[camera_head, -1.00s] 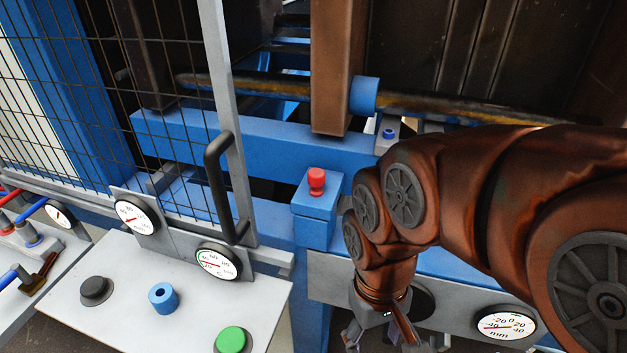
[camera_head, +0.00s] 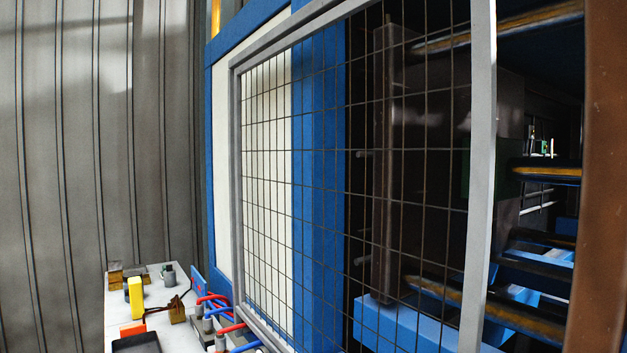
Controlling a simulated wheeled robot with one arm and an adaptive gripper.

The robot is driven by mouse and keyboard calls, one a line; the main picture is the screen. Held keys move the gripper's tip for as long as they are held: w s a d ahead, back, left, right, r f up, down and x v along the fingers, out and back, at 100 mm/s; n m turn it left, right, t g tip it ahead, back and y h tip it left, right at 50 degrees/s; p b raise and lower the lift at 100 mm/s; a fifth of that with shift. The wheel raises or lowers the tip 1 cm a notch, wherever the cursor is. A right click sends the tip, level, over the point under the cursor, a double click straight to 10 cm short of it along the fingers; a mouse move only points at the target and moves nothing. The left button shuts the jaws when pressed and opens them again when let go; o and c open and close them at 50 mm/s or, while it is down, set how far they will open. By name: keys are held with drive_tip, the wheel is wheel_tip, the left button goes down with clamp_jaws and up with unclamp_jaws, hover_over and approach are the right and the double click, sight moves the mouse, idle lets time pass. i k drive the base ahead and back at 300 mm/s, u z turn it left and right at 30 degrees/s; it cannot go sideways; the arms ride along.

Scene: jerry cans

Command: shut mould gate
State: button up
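The mould gate (camera_head: 482,170) is a wire mesh panel in a grey metal frame, filling the middle of the view. Its right post stands apart from a brown upright (camera_head: 606,180) at the right edge. Between them is a gap showing the machine's dark inside. The gate's black handle and lower right corner are out of view. My gripper and arm are not in view.
Behind the mesh are a blue machine frame (camera_head: 318,190), a dark plate and steel rods (camera_head: 540,172). At lower left, a pale bench (camera_head: 115,305) holds several small parts, a yellow block (camera_head: 135,297) and red and blue hoses. A grey corrugated wall (camera_head: 90,150) stands at left.

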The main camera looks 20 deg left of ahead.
sight(483, 21)
drive_tip(key=u, duration=0.55)
drive_tip(key=k, duration=1.3)
drive_tip(key=u, duration=1.45)
drive_tip(key=i, duration=1.85)
drive_tip(key=z, duration=0.85)
